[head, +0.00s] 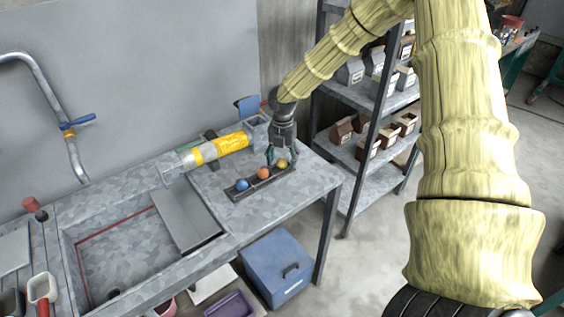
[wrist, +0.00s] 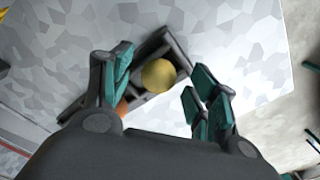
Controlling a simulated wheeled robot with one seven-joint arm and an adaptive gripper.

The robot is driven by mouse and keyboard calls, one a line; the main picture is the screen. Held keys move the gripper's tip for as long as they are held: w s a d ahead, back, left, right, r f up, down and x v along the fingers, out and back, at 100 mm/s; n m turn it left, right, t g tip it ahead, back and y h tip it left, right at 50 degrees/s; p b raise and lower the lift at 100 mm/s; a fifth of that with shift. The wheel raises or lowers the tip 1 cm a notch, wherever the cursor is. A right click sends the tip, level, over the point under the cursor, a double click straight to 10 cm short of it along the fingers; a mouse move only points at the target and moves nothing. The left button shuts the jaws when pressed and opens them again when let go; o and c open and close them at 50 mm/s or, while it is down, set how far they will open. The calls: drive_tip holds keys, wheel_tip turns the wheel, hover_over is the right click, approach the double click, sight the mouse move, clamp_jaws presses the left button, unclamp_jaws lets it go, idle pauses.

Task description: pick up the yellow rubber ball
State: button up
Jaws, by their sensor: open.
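The yellow rubber ball (head: 282,163) sits in the right end of a dark narrow tray (head: 243,193) on the grey worktop. In the wrist view, the yellow ball (wrist: 158,75) shows between the spread teal fingers of my gripper (wrist: 157,92). My gripper (head: 277,158) is open and empty, pointing down just above the ball in the head view. An orange ball (head: 264,173) and a blue ball (head: 242,184) sit in the same tray. In the wrist view, the orange ball (wrist: 121,107) is partly hidden behind the left finger.
A yellow and grey cylinder (head: 222,147) lies behind the tray. A sink basin (head: 125,245) is at left. A shelf rack (head: 368,120) with small house-shaped items stands to the right. A blue box (head: 277,268) is on the floor. The worktop right of the tray is clear.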

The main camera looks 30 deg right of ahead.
drive_tip(key=shift+f, duration=0.3)
drive_tip(key=c, duration=0.9)
drive_tip(key=shift+c, duration=0.2)
